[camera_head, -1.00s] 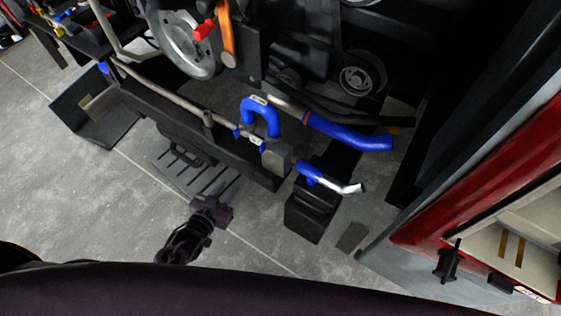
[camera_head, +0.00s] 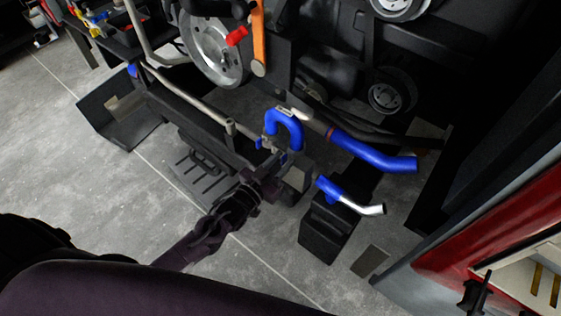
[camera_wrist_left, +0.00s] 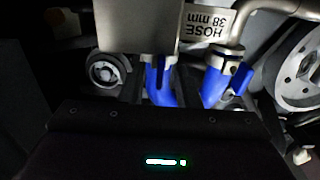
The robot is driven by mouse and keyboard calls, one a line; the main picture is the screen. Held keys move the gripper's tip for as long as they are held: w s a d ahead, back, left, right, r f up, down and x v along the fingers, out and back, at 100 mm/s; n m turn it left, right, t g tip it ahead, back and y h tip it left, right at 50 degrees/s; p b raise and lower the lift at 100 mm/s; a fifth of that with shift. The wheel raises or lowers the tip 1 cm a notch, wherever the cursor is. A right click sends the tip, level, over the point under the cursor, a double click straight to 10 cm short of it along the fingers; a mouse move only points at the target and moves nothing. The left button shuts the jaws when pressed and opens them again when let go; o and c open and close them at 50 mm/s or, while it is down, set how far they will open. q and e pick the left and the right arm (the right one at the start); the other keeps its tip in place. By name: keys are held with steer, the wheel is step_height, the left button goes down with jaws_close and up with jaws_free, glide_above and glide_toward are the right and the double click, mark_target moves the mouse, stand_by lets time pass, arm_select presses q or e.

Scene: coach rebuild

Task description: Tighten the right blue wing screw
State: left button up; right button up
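A blue U-shaped hose (camera_head: 287,124) joins a metal pipe on its left to a grey metal box (camera_head: 297,178) on its right. Small blue wing screws show at its ends in the head view, the left one (camera_head: 259,144) and the right one (camera_head: 283,159). The wrist view is turned over: the hose end at the box (camera_wrist_left: 158,82) is on the left and the pipe end (camera_wrist_left: 216,80) on the right, each with a clamp. My left gripper (camera_head: 268,186) is just below the right screw, close to the box; whether it touches is unclear. Its fingers are too dark to judge.
A second blue hose (camera_head: 375,153) and a short blue hose on a silver pipe (camera_head: 345,198) lie to the right. A black block (camera_head: 328,232) stands on the floor below them. A red-edged cabinet (camera_head: 445,262) is at the lower right. The grey floor at left is open.

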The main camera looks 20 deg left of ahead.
steer(key=shift+s+a, duration=0.1)
steer(key=shift+s, duration=0.1)
arm_select(q)
steer(key=c, duration=0.5)
jaws_close()
arm_select(e)
steer(key=shift+w+a, duration=0.25)
steer(key=shift+a, duration=0.2)
